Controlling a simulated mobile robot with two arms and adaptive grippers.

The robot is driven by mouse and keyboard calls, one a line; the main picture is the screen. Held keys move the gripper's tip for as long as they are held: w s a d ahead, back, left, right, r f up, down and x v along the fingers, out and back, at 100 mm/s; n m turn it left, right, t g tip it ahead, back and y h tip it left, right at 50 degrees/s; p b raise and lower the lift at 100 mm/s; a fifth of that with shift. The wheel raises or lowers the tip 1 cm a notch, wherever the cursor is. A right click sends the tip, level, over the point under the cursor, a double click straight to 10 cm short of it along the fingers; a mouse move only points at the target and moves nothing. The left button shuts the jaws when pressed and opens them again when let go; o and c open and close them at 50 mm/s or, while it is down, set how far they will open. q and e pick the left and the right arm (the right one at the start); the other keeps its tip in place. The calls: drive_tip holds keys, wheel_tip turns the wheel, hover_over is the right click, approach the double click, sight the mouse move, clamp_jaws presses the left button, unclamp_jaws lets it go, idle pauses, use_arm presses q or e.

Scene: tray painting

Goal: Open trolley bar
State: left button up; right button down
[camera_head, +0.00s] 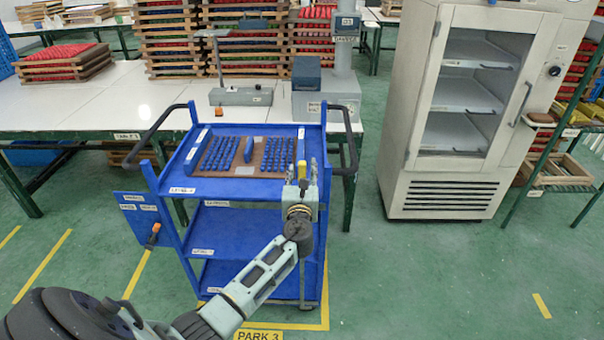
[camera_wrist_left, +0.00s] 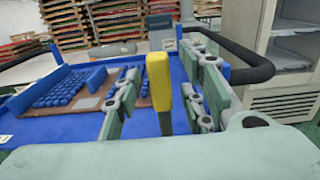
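A blue trolley (camera_head: 245,203) stands before the white table. A bar with a yellow end (camera_wrist_left: 158,80) rises near the trolley's front right corner in the left wrist view; in the head view the arm and fingers mostly cover that corner. My left gripper (camera_head: 302,178) is over this corner. In the left wrist view the left gripper (camera_wrist_left: 162,105) is open, with one finger on each side of the yellow end and gaps visible on both sides. Whether it touches the bar is hidden. My right gripper is not in view.
The trolley's top shelf carries a brown board (camera_head: 250,158) with several blue pieces. Black handles (camera_head: 345,140) stick out at both sides. A white glass-door cabinet (camera_head: 450,195) stands right. A white table (camera_head: 100,95) with stacked trays is behind. Green floor is clear at front right.

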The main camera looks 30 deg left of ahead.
use_arm(q)
drive_tip(key=shift+c, duration=0.7)
clamp_jaws()
